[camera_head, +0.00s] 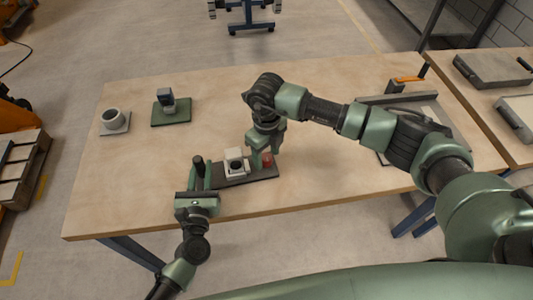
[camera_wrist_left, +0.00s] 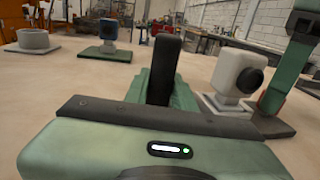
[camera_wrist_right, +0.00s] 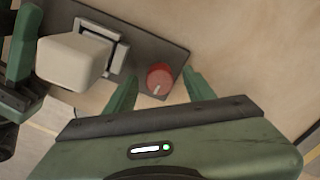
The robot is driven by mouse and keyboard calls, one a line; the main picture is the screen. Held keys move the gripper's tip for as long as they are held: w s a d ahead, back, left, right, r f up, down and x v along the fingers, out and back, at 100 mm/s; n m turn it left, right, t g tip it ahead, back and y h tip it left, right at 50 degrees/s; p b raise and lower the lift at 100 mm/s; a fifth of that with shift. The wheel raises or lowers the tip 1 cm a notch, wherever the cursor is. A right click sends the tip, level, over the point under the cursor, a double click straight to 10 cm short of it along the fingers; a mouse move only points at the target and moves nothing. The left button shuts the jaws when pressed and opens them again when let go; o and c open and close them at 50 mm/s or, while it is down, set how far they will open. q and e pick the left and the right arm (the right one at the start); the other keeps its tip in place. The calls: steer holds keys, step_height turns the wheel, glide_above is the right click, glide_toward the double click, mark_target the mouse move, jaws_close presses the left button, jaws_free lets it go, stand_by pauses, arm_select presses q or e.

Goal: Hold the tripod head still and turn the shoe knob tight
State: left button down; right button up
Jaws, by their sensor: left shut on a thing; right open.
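The tripod head (camera_head: 235,163) is a pale block with a dark round face, on a dark base plate (camera_head: 248,176) on the bench. It also shows in the left wrist view (camera_wrist_left: 233,72). My left gripper (camera_head: 200,174) is shut on the upright black handle (camera_head: 198,160) at the plate's left end. The handle stands between green fingers in the left wrist view (camera_wrist_left: 165,65). The red shoe knob (camera_head: 267,160), with a white mark, is at the plate's right end. My right gripper (camera_wrist_right: 160,80) is open, pointing down, one finger on each side of the knob (camera_wrist_right: 159,73), apparently apart from it.
A grey ring-shaped part (camera_head: 113,121) and a dark device on a green plate (camera_head: 171,118) stand at the back left. A grey tray (camera_head: 398,99) lies at the right, partly behind my right arm. The bench between them is clear.

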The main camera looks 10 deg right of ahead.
jaws_close()
